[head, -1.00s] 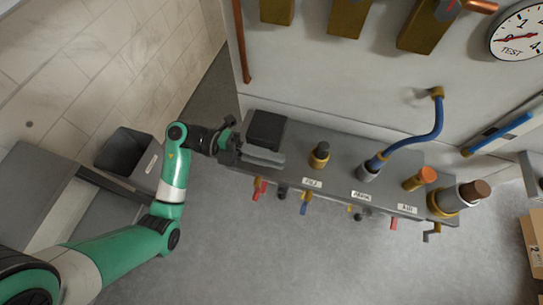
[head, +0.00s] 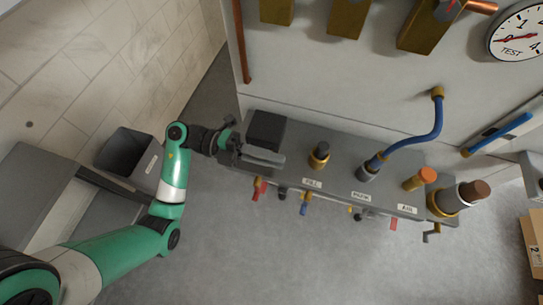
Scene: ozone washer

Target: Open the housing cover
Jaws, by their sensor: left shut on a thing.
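The housing cover looks to be the dark box-like piece (head: 267,130) at the left end of the grey manifold housing (head: 335,172). I cannot tell from this angle whether it is raised at all. My left gripper (head: 262,157) lies at the near side of the dark piece, its grey fingers pointing right. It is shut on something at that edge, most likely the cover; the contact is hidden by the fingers. My right gripper is not in view.
A brass fitting (head: 319,155), a blue hose (head: 418,142), an orange-topped fitting (head: 421,178) and a brown-capped fitting (head: 460,197) stand on the housing. Small coloured valve handles hang along its front. A dark bin (head: 128,157) is at left. The floor in front is clear.

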